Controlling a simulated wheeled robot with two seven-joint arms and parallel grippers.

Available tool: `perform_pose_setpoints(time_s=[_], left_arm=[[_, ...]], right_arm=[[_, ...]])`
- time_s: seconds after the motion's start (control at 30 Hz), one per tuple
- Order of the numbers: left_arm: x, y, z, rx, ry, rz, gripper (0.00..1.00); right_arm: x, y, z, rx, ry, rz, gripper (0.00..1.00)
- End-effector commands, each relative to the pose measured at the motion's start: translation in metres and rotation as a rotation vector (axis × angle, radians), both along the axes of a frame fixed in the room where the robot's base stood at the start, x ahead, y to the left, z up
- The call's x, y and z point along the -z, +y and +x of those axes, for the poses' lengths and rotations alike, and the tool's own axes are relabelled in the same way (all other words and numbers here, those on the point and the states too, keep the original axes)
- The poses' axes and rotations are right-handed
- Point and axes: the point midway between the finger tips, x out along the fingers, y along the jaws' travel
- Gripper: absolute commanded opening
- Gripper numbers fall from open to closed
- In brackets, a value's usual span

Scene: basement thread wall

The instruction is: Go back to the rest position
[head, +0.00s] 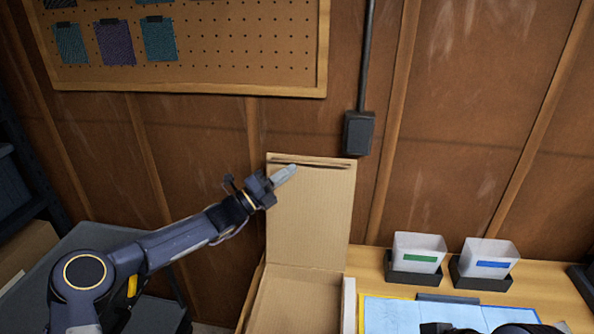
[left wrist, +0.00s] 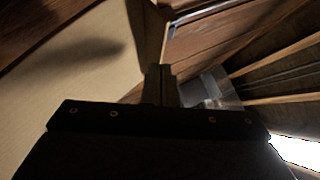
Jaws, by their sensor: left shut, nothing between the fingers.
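My left arm comes in from the left in the head view. My left gripper (head: 286,173) is shut and empty, its fingers pointing up and to the right. It shows in front of the raised lid of an open cardboard box (head: 312,215); I cannot tell how far it is from the lid. In the left wrist view the closed fingers (left wrist: 160,84) stand together at the middle with nothing between them. My right gripper's fingers do not show; dark parts at the bottom edge of the head view may belong to my right arm.
A pegboard (head: 225,60) with cloth swatches hangs on the wood wall, with a dark electrical box (head: 358,133) beside it. Two bins, one green-labelled (head: 418,247) and one blue-labelled (head: 488,258), stand on the wooden bench (head: 375,262). A light blue mat (head: 395,315) lies in front.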

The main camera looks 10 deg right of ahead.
Motion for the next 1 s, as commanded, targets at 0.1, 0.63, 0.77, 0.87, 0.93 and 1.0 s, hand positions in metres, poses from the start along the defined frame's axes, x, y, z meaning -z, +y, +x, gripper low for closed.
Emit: perform_pose_setpoints(time_s=[0.1,0.63,0.77,0.87,0.93,1.0], left_arm=[[0.009,0.018,-0.007,-0.001,-0.001,-0.001,0.00],[-0.023,0.042,-0.135,0.088,-0.785,0.619,0.00],[-0.018,0.073,-0.189,0.163,-1.170,0.902,0.00],[-0.010,0.105,-0.229,0.243,-1.448,1.096,0.00],[-0.004,0.131,-0.255,0.311,-1.631,1.218,0.00],[0.003,0.157,-0.283,0.393,-1.804,1.327,0.00]], right_arm=[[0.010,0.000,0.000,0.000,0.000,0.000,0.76],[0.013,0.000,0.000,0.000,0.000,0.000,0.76],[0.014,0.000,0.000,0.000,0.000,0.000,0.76],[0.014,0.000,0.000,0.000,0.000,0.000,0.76],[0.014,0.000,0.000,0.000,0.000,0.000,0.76],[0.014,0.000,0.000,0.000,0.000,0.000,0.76]])
